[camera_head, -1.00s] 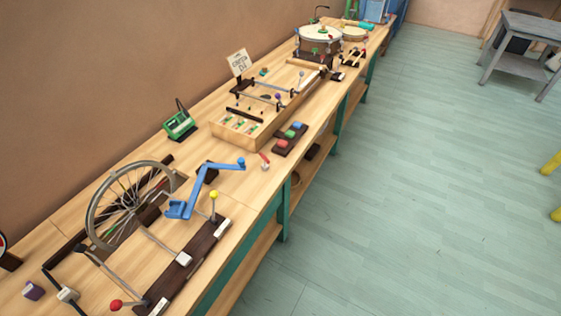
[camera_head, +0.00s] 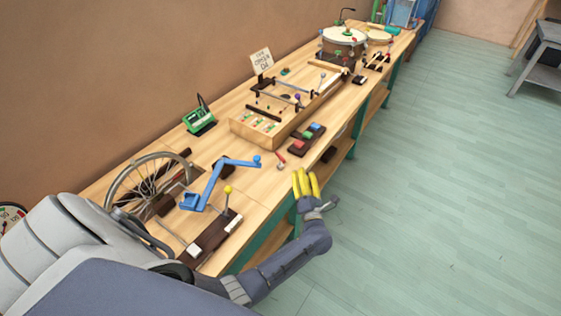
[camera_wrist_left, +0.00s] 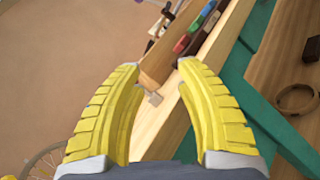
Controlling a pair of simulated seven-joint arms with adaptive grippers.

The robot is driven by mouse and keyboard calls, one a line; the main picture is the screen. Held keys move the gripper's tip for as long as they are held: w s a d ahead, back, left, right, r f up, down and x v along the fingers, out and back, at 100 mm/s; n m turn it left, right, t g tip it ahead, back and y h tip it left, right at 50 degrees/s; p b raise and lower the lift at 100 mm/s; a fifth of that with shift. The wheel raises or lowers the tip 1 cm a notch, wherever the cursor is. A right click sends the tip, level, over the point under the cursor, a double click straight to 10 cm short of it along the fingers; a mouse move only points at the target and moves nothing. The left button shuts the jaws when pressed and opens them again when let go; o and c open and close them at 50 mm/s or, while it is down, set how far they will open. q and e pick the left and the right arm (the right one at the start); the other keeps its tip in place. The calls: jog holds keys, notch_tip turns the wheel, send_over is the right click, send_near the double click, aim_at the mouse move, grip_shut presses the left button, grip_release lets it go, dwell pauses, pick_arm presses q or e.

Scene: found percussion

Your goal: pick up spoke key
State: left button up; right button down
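A small piece with a red handle and a pale grey end, which looks like the spoke key (camera_head: 281,160), lies on the workbench near its front edge, beside the dark block of coloured pads. My left gripper (camera_head: 305,174) has yellow fingers and is at the bench's front edge, just right of the red-handled piece. In the left wrist view its fingers (camera_wrist_left: 152,72) are apart with nothing held. My right gripper is not in view.
The wooden workbench (camera_head: 246,199) runs from front left to far right. A wooden tray (camera_head: 256,133) and dark pad block (camera_head: 306,141) lie beyond. Open floor is right.

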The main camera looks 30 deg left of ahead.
aim_at(280, 155)
pick_arm(q)
jog(key=a+r+n+g+y, duration=0.1)
jog(key=n+g, duration=0.1)
jog(key=n, duration=0.1)
jog(key=a+r+n+g+y, duration=0.1)
jog(key=n+g, duration=0.1)
jog(key=n, duration=0.2)
jog(key=s+a+r+n+g+y, duration=0.1)
jog(key=r+n, duration=0.1)
jog(key=n, duration=0.1)
jog(key=shift+g, duration=0.4)
jog(key=n, duration=0.1)
jog(key=n+g, duration=0.1)
jog(key=s+a+n+g, duration=0.1)
jog(key=n, duration=0.1)
jog(key=shift+f, duration=0.25)
jog(key=shift+w+a+n+g, duration=0.15)
jog(key=shift+a+n+g, duration=0.15)
jog(key=shift+a, duration=0.25)
jog(key=shift+x, duration=3.1)
jog(key=shift+f, duration=0.1)
grip_shut()
